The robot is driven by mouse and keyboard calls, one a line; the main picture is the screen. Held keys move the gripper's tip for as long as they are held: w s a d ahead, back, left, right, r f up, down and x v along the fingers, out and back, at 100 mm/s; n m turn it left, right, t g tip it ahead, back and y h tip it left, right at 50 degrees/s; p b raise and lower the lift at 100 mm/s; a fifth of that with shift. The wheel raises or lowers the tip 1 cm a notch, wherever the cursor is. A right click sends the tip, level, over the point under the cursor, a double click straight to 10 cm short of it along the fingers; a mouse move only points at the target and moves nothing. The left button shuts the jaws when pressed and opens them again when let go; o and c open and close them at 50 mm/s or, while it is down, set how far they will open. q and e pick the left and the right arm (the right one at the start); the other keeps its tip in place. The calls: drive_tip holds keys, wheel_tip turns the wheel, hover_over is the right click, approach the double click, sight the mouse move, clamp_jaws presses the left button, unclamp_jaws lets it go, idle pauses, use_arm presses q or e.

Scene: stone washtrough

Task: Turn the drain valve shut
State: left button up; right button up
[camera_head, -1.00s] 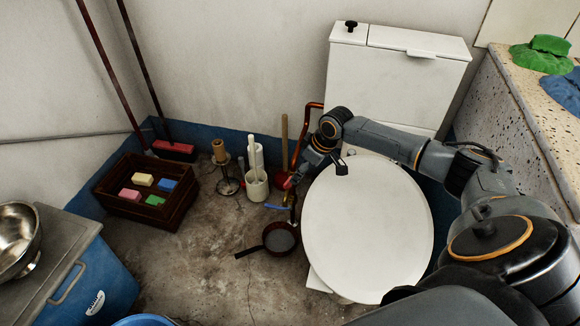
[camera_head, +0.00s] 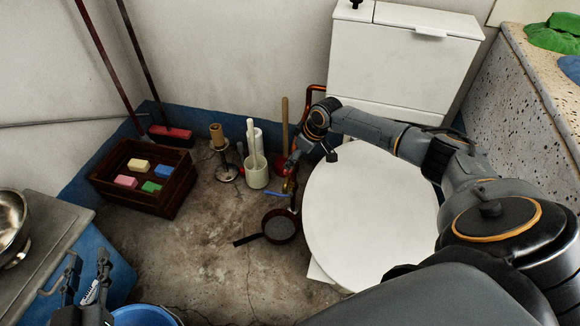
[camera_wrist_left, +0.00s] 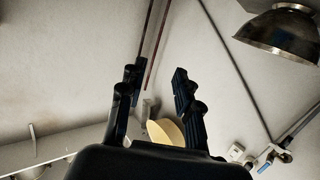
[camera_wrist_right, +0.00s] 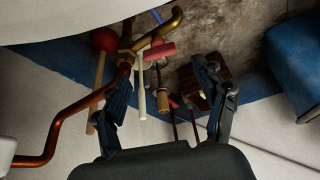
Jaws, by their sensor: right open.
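A copper pipe (camera_wrist_right: 62,120) runs to a brass valve body (camera_wrist_right: 150,38) in the right wrist view. A red cylindrical piece (camera_wrist_right: 158,52) shows beside that body; I cannot tell whether it belongs to it. In the head view a short blue lever (camera_head: 278,194) shows at the pipe's lower end, left of the toilet. My right gripper (camera_head: 291,163) is just above it, pointing down, and is open and empty in the right wrist view (camera_wrist_right: 165,95). I cannot tell whether it touches anything. My left gripper (camera_head: 86,268) is open and empty at the lower left, far from the valve.
The toilet (camera_head: 370,210) stands close to the right arm. A plunger (camera_head: 284,130), brush holder (camera_head: 257,173), spool stand (camera_head: 217,140) and small pan (camera_head: 280,226) crowd the valve. A wooden crate (camera_head: 145,198) and blue cooler (camera_head: 105,240) are left. The floor between is clear.

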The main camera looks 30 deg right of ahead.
sight(290, 171)
drive_tip(key=b+x, duration=0.2)
drive_tip(key=x, duration=0.3)
drive_tip(key=shift+w+f, duration=0.15)
drive_tip(key=shift+f, duration=0.1)
use_arm(q)
wheel_tip(290, 171, up, 11)
drive_tip(key=s+d+t+h, duration=0.1)
drive_tip(key=t+h, duration=0.1)
drive_tip(key=t, duration=0.4)
drive_tip(key=shift+d+t, duration=0.15)
drive_tip(key=shift+t, duration=0.15)
use_arm(e)
drive_tip(key=shift+f, duration=0.1)
drive_tip(key=c, duration=1.2)
use_arm(q)
drive_tip(key=shift+w+f, duration=0.1)
use_arm(e)
drive_tip(key=shift+o, duration=0.2)
